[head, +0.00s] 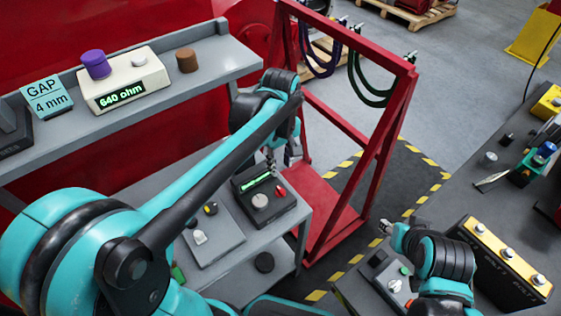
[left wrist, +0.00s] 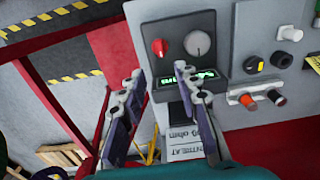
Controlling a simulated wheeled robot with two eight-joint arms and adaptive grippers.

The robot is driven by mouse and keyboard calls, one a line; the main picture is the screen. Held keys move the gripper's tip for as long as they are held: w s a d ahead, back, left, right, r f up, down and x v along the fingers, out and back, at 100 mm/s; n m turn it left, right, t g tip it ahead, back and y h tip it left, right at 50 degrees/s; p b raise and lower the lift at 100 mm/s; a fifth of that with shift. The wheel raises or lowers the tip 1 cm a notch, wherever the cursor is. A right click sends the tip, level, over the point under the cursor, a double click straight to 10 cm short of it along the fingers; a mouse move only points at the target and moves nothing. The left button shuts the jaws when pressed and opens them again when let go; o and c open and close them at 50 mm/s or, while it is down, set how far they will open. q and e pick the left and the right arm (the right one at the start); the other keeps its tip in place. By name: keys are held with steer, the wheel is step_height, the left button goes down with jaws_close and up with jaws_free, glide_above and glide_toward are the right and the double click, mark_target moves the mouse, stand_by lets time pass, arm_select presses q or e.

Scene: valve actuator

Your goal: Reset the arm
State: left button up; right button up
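My left gripper (head: 276,160) hangs over the lower grey shelf in the head view, partly hidden by its own wrist. In the left wrist view its two fingers (left wrist: 158,72) are apart with nothing between them. Beyond them is a black box (head: 245,189) with a green display (left wrist: 196,77), a red knob (left wrist: 160,47) and a grey dial (left wrist: 199,43). The left fingers overlap the display's edge in that view; contact cannot be told. My right gripper (head: 390,230) is at the lower right, small and partly hidden, and its opening cannot be told.
A grey panel (head: 222,240) with knobs lies beside the black box. The upper shelf (head: 218,62) holds a cream ohm meter (head: 128,82) and a "GAP 4 mm" sign (head: 47,97). A red frame (head: 385,145) stands right of the shelves. A cluttered bench (head: 450,205) is at right.

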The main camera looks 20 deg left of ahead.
stand_by(0.5)
arm_select(q)
steer(key=s+a+f+m+t, duration=0.1)
steer(key=s+a+m+t, duration=0.3)
steer(key=s+m+t, duration=0.3)
steer(key=s+m, duration=0.3)
steer(key=shift+s+f+m, duration=0.25)
steer(key=shift+m, duration=0.05)
steer(key=shift+a, duration=0.1)
stand_by(0.7)
